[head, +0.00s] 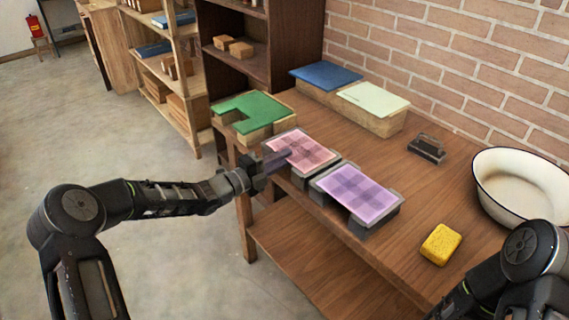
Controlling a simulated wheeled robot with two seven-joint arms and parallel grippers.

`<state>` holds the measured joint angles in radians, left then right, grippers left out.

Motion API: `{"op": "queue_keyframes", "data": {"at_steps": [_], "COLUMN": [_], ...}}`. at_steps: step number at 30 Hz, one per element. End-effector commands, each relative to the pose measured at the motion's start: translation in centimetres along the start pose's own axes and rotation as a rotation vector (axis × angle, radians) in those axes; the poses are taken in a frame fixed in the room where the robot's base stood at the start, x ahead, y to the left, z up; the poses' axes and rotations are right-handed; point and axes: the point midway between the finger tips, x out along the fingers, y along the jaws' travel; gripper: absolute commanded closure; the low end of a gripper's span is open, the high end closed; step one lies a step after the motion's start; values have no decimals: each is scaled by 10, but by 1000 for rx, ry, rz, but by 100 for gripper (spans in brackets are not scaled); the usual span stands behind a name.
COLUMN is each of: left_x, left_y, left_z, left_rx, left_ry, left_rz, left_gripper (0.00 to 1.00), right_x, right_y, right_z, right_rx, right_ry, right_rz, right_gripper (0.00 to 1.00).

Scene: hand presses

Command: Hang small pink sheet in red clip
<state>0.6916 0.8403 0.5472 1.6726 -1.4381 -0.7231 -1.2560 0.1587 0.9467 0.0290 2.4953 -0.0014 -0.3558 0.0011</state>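A pink checked sheet (306,150) lies flat on a dark grey block near the table's front left edge. My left gripper (279,161) is at the sheet's left edge, its fingers pointing toward it. The fingers are small and dark here, so I cannot tell whether they are open, shut or touching the sheet. My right arm comes in at the bottom right, and its gripper is out of view. I see no red clip in this view.
A purple checked sheet (358,192) lies on a similar block beside the pink one. A green U-shaped piece (262,108), blue board (325,75), pale green board (373,98), dark rack (427,148), yellow sponge (440,244) and white basin (522,190) also stand on the table (410,205).

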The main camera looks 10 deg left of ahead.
Motion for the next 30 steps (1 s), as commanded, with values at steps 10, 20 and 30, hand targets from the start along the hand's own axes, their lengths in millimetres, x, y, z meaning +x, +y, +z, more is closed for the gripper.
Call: {"op": "queue_keyframes", "data": {"at_steps": [10, 20, 30], "left_x": [1, 1, 1], "left_y": [-1, -1, -1], "left_z": [0, 0, 0], "left_rx": [-1, -1, -1], "left_ry": [0, 0, 0], "left_rz": [0, 0, 0], "left_gripper": [84, 97, 100], "right_x": [0, 1, 1], "right_y": [0, 0, 0], "right_z": [0, 0, 0], "right_rx": [0, 0, 0], "right_ry": [1, 1, 1], "right_rz": [0, 0, 0], "right_gripper": [0, 0, 0]}}
